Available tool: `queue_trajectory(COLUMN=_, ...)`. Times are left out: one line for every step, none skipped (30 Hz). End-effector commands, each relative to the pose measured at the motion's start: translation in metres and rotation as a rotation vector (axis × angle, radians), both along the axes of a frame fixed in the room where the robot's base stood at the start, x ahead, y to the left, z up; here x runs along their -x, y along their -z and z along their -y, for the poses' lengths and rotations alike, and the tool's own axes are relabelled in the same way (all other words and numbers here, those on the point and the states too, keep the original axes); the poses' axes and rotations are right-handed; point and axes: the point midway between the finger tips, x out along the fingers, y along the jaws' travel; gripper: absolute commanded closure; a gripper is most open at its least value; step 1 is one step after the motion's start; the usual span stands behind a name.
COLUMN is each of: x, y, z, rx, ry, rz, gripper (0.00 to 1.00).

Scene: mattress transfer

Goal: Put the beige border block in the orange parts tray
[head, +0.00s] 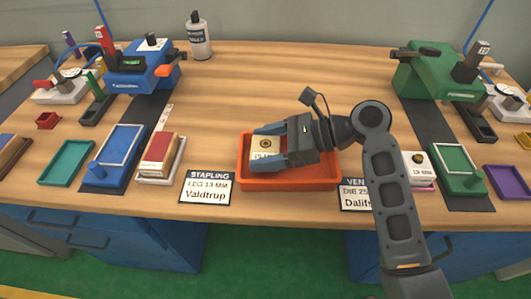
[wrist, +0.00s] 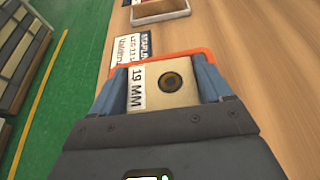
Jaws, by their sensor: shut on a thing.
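The beige border block (head: 264,144), marked with a dark round spot and a "19 MM" label, is between the blue fingers of my gripper (head: 266,148). In the wrist view the block (wrist: 172,110) is held with a finger on each side, and my gripper (wrist: 160,85) is shut on it. The orange parts tray (head: 300,184) lies at the front middle of the bench, directly under the block. Its far rim shows past the block in the wrist view (wrist: 165,57). I cannot tell whether the block touches the tray floor.
Label cards marked Stapling (head: 207,188) and Vend (head: 357,194) flank the tray at the bench's front edge. A red block sits on a pale tray (head: 160,154) to the left. A green machine (head: 430,70) and a blue machine (head: 140,65) stand behind. The bench behind the tray is clear.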

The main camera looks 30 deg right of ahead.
Motion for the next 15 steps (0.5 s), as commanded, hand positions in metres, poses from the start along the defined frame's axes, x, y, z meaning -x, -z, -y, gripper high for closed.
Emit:
queue_trajectory(x=0.000, y=0.010, z=0.000, rx=-0.002, ry=0.001, rz=-0.003, gripper=0.59)
queue_trajectory(x=0.000, y=0.014, z=0.000, rx=-0.002, ry=0.002, rz=-0.003, gripper=0.59)
queue_trajectory(x=0.000, y=0.019, z=0.000, rx=-0.002, ry=0.001, rz=-0.002, gripper=0.59)
queue_trajectory(x=0.000, y=0.022, z=0.000, rx=-0.001, ry=0.002, rz=-0.002, gripper=0.59)
queue_trajectory(x=0.000, y=0.023, z=0.000, rx=-0.001, ry=0.002, rz=-0.002, gripper=0.59)
queue_trajectory(x=0.000, y=0.023, z=0.000, rx=-0.002, ry=0.002, rz=-0.001, gripper=0.59)
queue_trajectory(x=0.000, y=0.023, z=0.000, rx=-0.001, ry=0.001, rz=0.000, gripper=0.59)
queue_trajectory(x=0.000, y=0.023, z=0.000, rx=-0.001, ry=0.001, rz=0.000, gripper=0.59)
queue_trajectory(x=0.000, y=0.022, z=0.000, rx=-0.001, ry=0.001, rz=0.000, gripper=0.59)
queue_trajectory(x=0.000, y=0.022, z=0.000, rx=-0.001, ry=0.001, rz=0.000, gripper=0.59)
queue_trajectory(x=0.000, y=0.022, z=0.000, rx=-0.001, ry=0.001, rz=0.000, gripper=0.59)
queue_trajectory(x=0.000, y=0.022, z=0.000, rx=-0.001, ry=0.001, rz=0.000, gripper=0.59)
queue_trajectory(x=0.000, y=0.023, z=0.000, rx=-0.001, ry=0.000, rz=-0.001, gripper=0.59)
queue_trajectory(x=0.000, y=0.023, z=0.000, rx=-0.001, ry=0.000, rz=-0.001, gripper=0.59)
queue_trajectory(x=0.000, y=0.024, z=0.000, rx=-0.001, ry=0.000, rz=-0.001, gripper=0.21)
